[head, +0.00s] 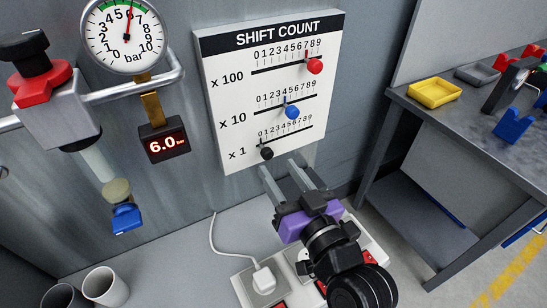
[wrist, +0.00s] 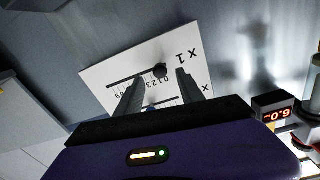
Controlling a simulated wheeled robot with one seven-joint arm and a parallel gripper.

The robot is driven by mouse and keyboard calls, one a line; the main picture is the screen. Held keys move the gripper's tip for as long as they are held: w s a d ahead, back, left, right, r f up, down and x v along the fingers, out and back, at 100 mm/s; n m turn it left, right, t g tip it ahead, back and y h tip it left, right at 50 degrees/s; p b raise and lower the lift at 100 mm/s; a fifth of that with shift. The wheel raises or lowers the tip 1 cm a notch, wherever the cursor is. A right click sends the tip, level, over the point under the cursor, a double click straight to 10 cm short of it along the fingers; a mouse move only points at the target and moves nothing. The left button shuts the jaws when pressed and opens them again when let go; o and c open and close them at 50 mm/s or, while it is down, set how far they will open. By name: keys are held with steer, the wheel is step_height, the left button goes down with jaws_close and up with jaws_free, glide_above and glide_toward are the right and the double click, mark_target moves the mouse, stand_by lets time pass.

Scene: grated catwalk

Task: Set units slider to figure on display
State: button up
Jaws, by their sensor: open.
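The white SHIFT COUNT board (head: 234,100) hangs on the grey wall with three slider rows. The units slider is the black knob (head: 267,153) on the x 1 row, at the left end by 0. In the wrist view the black knob (wrist: 160,70) appears between the fingertips, seemingly beyond them. My gripper (head: 279,167) is open, its fingers pointing at the board just below and right of the knob. The small display (head: 164,144) under the gauge reads 6.0 in red; it also shows in the wrist view (wrist: 277,113).
The blue x 10 knob (head: 292,112) and red x 100 knob (head: 315,66) sit above on the board. A round bar gauge (head: 124,36), pipe and valve are at left. A white power strip (head: 262,280) lies below. A workbench (head: 440,115) stands at right.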

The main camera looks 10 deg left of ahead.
mark_target(269, 157)
steer(key=shift+x, duration=1.9)
jaws_close()
